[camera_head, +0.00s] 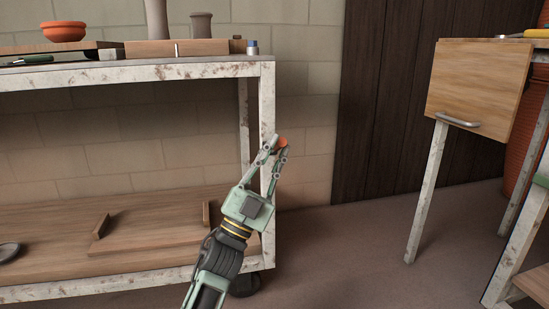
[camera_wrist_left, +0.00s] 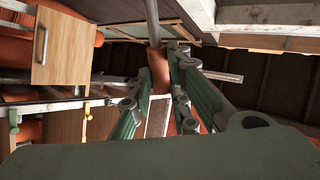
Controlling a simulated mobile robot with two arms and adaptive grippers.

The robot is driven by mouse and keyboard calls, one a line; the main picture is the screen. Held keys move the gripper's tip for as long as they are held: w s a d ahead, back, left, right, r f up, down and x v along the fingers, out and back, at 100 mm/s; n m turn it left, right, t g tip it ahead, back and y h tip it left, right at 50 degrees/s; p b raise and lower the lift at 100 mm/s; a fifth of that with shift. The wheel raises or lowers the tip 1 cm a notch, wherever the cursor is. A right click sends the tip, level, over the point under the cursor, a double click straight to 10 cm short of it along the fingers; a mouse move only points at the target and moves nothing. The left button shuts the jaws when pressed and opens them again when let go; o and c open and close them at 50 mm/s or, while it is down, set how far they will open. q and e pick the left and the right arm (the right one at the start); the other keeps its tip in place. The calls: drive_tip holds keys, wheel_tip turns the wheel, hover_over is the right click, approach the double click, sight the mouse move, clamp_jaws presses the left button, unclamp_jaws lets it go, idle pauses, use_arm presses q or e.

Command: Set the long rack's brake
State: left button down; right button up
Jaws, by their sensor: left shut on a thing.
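The long rack (camera_head: 130,72) with a chipped white metal frame stands at left in the head view. My left gripper (camera_head: 276,143) is in front of its right end post. It is shut on a small orange grip (camera_head: 283,143), which I take for the brake lever's handle. In the left wrist view the orange grip (camera_wrist_left: 158,70) sits between the fingers, with a grey rod (camera_wrist_left: 152,22) running up from it. The lever's other end and its setting cannot be told. A dark caster (camera_head: 245,285) shows at the rack's lower right corner. My right gripper is not in view.
The rack's top bears an orange bowl (camera_head: 63,31), grey vases (camera_head: 201,25) and a small blue-topped bottle (camera_head: 252,47). A wooden board (camera_head: 150,230) lies on the lower shelf. A table with a hanging wooden door (camera_head: 478,80) stands right. Floor between is clear (camera_head: 340,245).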

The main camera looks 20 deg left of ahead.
use_arm(q)
drive_tip(key=shift+d+f, duration=0.1)
drive_tip(key=c, duration=1.6)
unclamp_jaws()
drive_tip(key=shift+c, duration=0.2)
drive_tip(key=s+a+f, duration=0.1)
drive_tip(key=s+a, duration=0.1)
drive_tip(key=s, duration=0.5)
drive_tip(key=s+a+f, duration=0.2)
drive_tip(key=s+a, duration=0.1)
drive_tip(key=s, duration=0.4)
drive_tip(key=shift+s+a+f, duration=0.2)
drive_tip(key=shift+s+f, duration=0.1)
